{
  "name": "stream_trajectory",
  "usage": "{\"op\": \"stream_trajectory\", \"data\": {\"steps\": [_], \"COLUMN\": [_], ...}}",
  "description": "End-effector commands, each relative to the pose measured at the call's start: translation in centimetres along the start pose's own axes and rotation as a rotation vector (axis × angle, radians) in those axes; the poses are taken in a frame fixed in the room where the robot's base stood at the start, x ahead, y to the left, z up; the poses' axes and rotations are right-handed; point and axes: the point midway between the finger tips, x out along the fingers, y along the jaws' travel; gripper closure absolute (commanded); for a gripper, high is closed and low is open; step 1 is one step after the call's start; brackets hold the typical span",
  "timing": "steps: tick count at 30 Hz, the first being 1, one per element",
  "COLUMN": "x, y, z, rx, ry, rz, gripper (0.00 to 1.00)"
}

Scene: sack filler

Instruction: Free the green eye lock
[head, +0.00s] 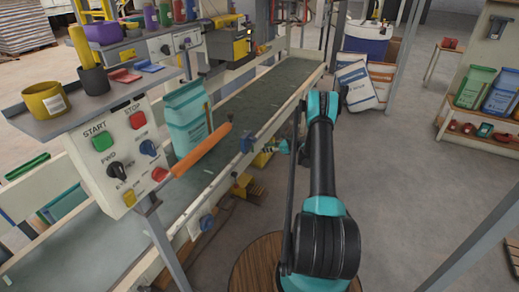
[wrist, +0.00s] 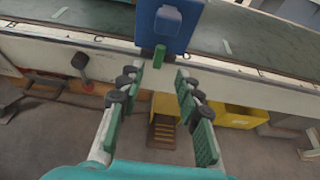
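A blue eye housing (wrist: 168,22) sits on the conveyor's side rail in the wrist view. A small green lock (wrist: 159,55) sticks out from its lower part toward me. The eye housing also shows in the head view (head: 246,143); its lock cannot be made out there. My gripper (wrist: 160,80) is open, with green-padded fingers on either side of a gap that lines up below the lock. Nothing is between the fingers, and they appear apart from the lock. In the head view my gripper (head: 281,147) is just right of the eye housing, partly hidden by my arm.
A control panel (head: 126,150) and an orange bar (head: 202,150) are on the left.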

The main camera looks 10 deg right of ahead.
Motion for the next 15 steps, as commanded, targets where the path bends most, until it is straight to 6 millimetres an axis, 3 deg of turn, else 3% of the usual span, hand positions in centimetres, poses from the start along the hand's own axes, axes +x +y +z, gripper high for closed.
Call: {"op": "stream_trajectory", "data": {"steps": [6,15], "x": [-3.1,-3.9], "y": [0.0,0.0], "z": [0.0,0.0], "rx": [0.001,0.000], "ry": [0.000,0.000], "rz": [-0.002,0.001], "gripper": [0.66,0.66]}}
